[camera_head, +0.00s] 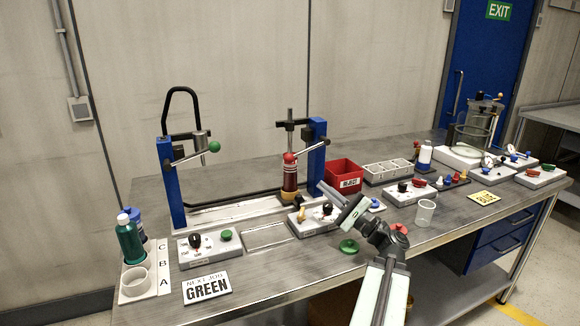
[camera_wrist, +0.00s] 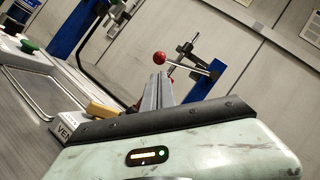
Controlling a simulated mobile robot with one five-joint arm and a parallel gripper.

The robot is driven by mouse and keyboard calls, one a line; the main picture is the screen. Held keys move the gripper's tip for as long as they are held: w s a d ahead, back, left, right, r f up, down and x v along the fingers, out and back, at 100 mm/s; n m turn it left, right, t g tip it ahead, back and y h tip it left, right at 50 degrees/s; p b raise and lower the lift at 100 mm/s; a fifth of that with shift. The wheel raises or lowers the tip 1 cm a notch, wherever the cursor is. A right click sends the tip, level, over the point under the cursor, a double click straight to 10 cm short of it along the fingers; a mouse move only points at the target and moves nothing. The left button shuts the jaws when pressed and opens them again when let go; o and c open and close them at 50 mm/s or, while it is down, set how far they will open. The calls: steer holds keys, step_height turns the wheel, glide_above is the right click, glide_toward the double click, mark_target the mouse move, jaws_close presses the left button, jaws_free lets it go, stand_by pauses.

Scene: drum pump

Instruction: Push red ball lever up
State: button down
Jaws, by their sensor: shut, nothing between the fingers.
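The red ball (camera_head: 289,158) is the knob on the left end of a thin metal lever (camera_head: 308,150). The lever runs up and right to the right blue post (camera_head: 319,140). In the head view the ball overlaps the top of a dark red cylinder (camera_head: 290,180). My gripper (camera_head: 323,186) is shut and empty, in front of the right blue post, below and right of the ball. In the wrist view the red ball (camera_wrist: 159,58) shows just above the tips of my shut fingers (camera_wrist: 160,76). I cannot tell the gap between them; no contact is clear.
A similar lever with a green ball (camera_head: 214,146) is on the left blue post (camera_head: 171,183). A control box with a yellow knob (camera_head: 301,214) sits below my gripper.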

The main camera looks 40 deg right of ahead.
mark_target(306, 150)
steer(key=p+x, duration=0.4)
steer(key=x, duration=0.6)
steer(key=shift+w, duration=0.25)
steer(key=shift+w, duration=0.1)
